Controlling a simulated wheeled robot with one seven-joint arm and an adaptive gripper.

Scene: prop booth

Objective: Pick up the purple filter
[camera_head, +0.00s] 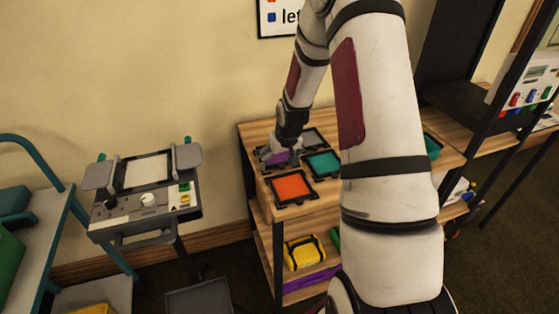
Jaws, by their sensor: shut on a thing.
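The purple filter (280,158) is a purple pane in a dark frame at the left back of the wooden shelf top (254,131). My gripper (277,152) is at the filter, with its jaws shut on it. My gripper and wrist cover part of the filter. I cannot tell whether the filter is lifted off the wood.
An orange filter (291,187) and a teal filter (324,163) lie close by. Another dark frame (314,137) is behind them. A grey stand with knobs (147,199) is at left. My arm hides the shelf's middle. A yellow item (304,252) sits below.

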